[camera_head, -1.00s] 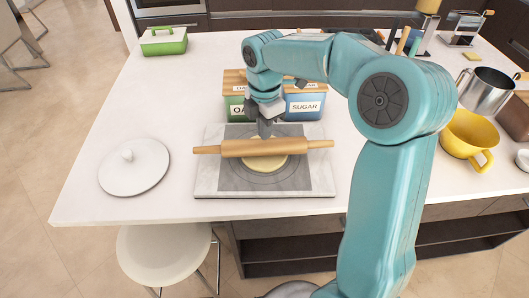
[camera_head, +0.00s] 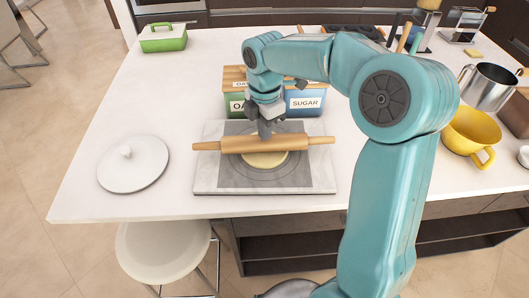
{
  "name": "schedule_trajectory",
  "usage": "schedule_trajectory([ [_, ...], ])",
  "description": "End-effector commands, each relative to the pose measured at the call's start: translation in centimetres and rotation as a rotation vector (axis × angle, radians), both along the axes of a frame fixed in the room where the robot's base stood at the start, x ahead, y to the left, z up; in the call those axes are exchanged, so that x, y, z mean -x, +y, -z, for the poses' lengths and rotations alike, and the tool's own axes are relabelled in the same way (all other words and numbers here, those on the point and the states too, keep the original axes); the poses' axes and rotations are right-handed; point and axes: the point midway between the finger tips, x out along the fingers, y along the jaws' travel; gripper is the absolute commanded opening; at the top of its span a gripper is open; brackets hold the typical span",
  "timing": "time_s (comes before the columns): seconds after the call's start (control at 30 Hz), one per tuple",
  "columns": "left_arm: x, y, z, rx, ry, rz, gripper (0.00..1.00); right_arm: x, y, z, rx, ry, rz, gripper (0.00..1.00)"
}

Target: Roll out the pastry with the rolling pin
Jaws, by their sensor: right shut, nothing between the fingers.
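The wooden rolling pin (camera_head: 285,143) lies crosswise over the far part of the pale round pastry (camera_head: 265,160). The pastry is on a grey mat (camera_head: 240,177) on a light board (camera_head: 203,186). My right gripper (camera_head: 265,135) points down with its fingertips at the middle of the pin, on its far side or top. It is shut with nothing between its fingers. Whether the fingertips touch the pin I cannot tell. The pin hides the pastry's far edge. My left gripper is not in view.
Oats and sugar canisters (camera_head: 304,104) stand just behind the board. A white lid (camera_head: 134,164) lies to the left and a green dish (camera_head: 163,38) at the back left. A yellow pot (camera_head: 470,135) and a metal pot (camera_head: 487,88) stand right. The counter's left part is mostly clear.

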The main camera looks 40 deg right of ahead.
Motion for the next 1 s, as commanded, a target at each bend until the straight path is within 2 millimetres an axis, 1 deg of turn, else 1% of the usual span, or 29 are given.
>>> schedule_trajectory([
  [0.27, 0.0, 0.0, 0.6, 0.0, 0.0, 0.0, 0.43, 0.0, 0.0, 0.9, 0.0, 0.001, 0.0, 0.0],
  [0.47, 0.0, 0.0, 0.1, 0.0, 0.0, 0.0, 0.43, -0.3, -0.3, 0.6, 0.0, 0.002, 0.001, 0.0],
  [0.8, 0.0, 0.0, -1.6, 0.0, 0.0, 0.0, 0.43, -1.9, -1.7, 0.6, -0.001, 0.003, 0.001, 0.0],
  [1.0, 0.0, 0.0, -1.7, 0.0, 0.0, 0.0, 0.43, -2.3, -2.0, 0.8, 0.0, 0.002, 0.0, 0.0],
])
